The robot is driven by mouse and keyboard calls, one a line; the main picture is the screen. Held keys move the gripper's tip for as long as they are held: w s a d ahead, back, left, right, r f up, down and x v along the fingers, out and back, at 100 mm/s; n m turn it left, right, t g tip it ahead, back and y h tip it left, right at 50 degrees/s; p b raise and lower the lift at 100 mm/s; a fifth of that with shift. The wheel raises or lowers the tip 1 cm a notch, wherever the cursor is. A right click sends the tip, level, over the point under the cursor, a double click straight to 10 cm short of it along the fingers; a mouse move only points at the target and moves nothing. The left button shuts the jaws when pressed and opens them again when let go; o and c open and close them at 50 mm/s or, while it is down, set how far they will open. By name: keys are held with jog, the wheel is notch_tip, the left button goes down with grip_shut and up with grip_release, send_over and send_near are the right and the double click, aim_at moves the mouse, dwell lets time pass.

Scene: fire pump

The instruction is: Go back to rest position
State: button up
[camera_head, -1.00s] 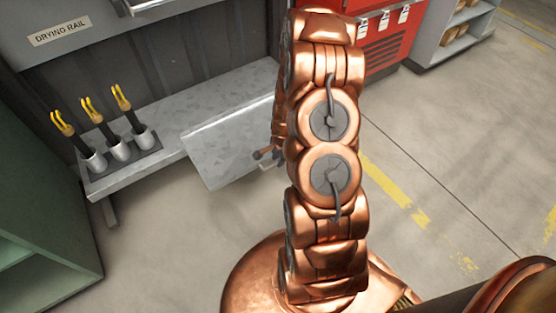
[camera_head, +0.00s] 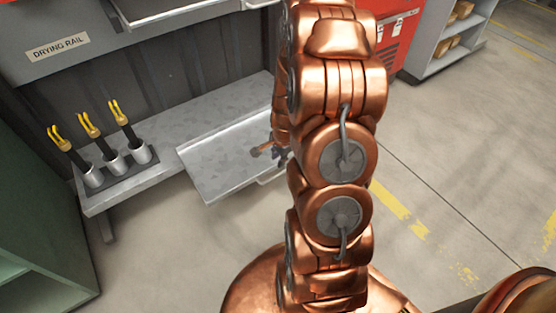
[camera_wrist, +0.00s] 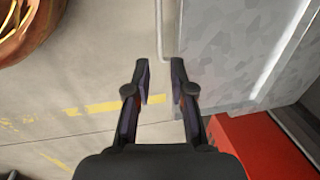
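My gripper (camera_wrist: 161,76) is open in the wrist view, with a clear gap and nothing between its two dark fingertips. In the head view only a small part of it (camera_head: 268,150) shows, left of my copper arm, which hides the rest. It appears over the pulled-out grey metal tray (camera_head: 222,165) from this angle. The tray also shows in the wrist view (camera_wrist: 220,40), right of the fingers. Its thin bar handle (camera_wrist: 160,30) lies beyond the gap between the fingertips; I cannot tell the exact distance.
A grey bench (camera_head: 190,110) carries a rack of several black tools with yellow tips (camera_head: 118,112) in metal cups. A green cabinet (camera_head: 30,220) stands at left. Another tray (camera_head: 170,10) juts out above. A red cabinet (camera_head: 395,45) is behind my arm. Floor at right is clear.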

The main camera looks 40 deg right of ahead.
jog(key=shift+r, duration=0.1)
dwell(0.5)
jog(key=s+a+r+n+g+p, duration=0.1)
jog(key=s+a+r+n+p, duration=0.15)
jog(key=a+r+p, duration=0.55)
jog(key=s+a+r+n+y+p, duration=0.1)
jog(key=s+a+r+n+p, duration=0.2)
jog(key=r, duration=1)
jog(key=s+a+r+n+g+p, duration=0.1)
jog(key=a+r+n+p, duration=0.4)
jog(key=r, duration=0.5)
jog(key=s+a+r+n+g+p, duration=0.1)
jog(key=s+a+r+n+p, duration=0.2)
jog(key=s+r+p, duration=0.5)
jog(key=s+a+r+n+g+p, duration=0.1)
jog(key=s+a+r+n+p, duration=0.2)
jog(key=r, duration=1.4)
jog(key=s+n+p, duration=0.2)
jog(key=s+p, duration=0.3)
jog(key=s, duration=0.1)
jog(key=shift+s+r+h, duration=0.15)
jog(key=shift+h, duration=0.25)
jog(key=shift+d, duration=0.15)
